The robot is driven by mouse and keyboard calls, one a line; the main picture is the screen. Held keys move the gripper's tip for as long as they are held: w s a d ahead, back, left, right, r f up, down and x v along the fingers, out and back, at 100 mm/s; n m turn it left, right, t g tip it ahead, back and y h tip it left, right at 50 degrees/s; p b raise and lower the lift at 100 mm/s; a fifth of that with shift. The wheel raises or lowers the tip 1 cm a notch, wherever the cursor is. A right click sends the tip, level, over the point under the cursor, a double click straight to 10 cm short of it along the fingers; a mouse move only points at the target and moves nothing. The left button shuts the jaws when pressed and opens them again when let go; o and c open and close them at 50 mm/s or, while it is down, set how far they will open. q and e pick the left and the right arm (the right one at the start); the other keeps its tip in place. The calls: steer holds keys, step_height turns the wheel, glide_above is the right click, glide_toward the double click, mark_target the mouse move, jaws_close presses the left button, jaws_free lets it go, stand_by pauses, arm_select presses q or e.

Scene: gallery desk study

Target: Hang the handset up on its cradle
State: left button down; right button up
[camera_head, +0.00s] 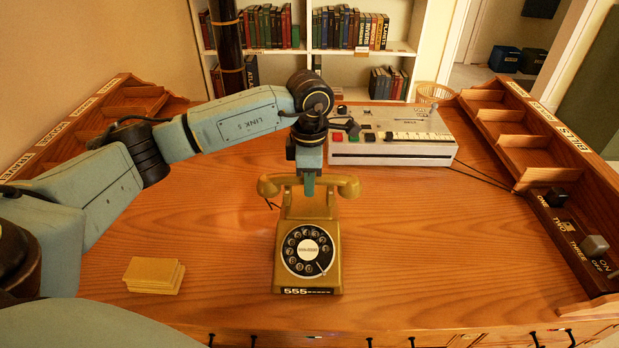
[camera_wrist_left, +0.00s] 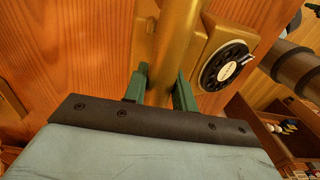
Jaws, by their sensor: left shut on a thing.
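The mustard-yellow rotary telephone (camera_head: 318,262) stands on the desk, its black dial facing me; its dial also shows in the left wrist view (camera_wrist_left: 227,68). The handset (camera_head: 346,186), of the same colour, lies crosswise at the top of the phone, over the cradle (camera_head: 310,208). I cannot tell whether it rests on the cradle or is just above it. My left gripper (camera_head: 309,186) comes down from above and is shut on the middle of the handset; in the left wrist view its green fingers (camera_wrist_left: 160,88) stand either side of the handset bar (camera_wrist_left: 176,45). My right gripper is not in view.
A white machine (camera_head: 390,150) with coloured buttons stands behind the phone. A stack of yellow cards (camera_head: 154,275) lies to the left. Wooden racks (camera_head: 510,140) line both sides; a switch panel (camera_head: 575,235) is at right. The desk (camera_head: 430,240) right of the phone is clear.

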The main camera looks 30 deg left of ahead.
arm_select(q)
steer(key=shift+f, duration=0.15)
stand_by(0.4)
steer(key=shift+a+f+b, duration=0.25)
steer(key=shift+f+b, duration=0.55)
steer(key=shift+f, duration=0.25)
steer(key=shift+d+f, duration=0.1)
steer(key=shift+d, duration=0.1)
steer(key=shift+d+b, duration=0.15)
steer(key=shift+b, duration=0.15)
steer(key=shift+f, duration=0.15)
steer(key=c, duration=1)
jaws_free()
steer(key=shift+c, duration=0.2)
